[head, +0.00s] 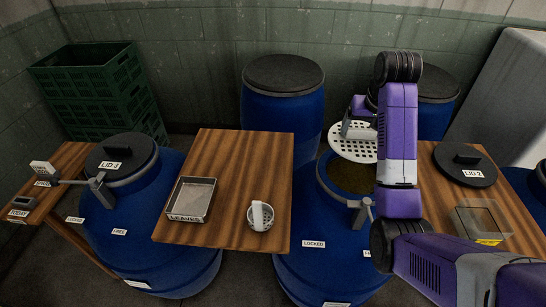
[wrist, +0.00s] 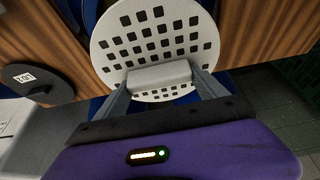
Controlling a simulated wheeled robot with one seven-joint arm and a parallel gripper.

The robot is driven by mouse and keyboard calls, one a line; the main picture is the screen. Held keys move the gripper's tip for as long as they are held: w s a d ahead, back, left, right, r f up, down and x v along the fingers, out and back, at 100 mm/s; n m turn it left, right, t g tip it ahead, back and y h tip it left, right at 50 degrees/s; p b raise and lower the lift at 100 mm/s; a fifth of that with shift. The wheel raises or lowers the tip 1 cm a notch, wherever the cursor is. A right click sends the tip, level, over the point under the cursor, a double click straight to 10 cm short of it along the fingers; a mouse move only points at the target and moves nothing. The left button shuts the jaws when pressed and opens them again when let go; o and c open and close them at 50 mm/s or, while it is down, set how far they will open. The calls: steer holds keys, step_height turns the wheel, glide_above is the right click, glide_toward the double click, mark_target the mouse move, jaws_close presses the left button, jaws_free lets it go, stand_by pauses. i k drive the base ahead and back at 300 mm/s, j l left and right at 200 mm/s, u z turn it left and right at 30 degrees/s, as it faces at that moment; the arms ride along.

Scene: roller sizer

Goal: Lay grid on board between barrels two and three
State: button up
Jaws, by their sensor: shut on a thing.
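The grid (head: 356,150) is a white round plate with square holes. My gripper (head: 358,125) is shut on its grey block handle and holds it at the far side of the open mouth of barrel two (head: 318,215), seemingly above the rim. In the wrist view the grid (wrist: 185,22) fills the top middle, with my gripper's (wrist: 160,76) fingers on both sides of the handle. The wooden board (head: 235,160) between barrels two and three (head: 130,225) is left of the grid. Barrel three wears its black lid (head: 118,152), marked LID 3.
A tray (head: 192,197) marked LEAVES and a small perforated cup (head: 261,216) stand on the board's front half; its back half is clear. LID 2 (head: 465,165) and a clear container (head: 482,222) lie on the right board. Green crates (head: 100,90) and another blue barrel (head: 282,105) stand behind.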

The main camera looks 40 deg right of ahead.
mark_target(257, 165)
steer(key=i+j, duration=0.85)
steer(key=i, duration=0.1)
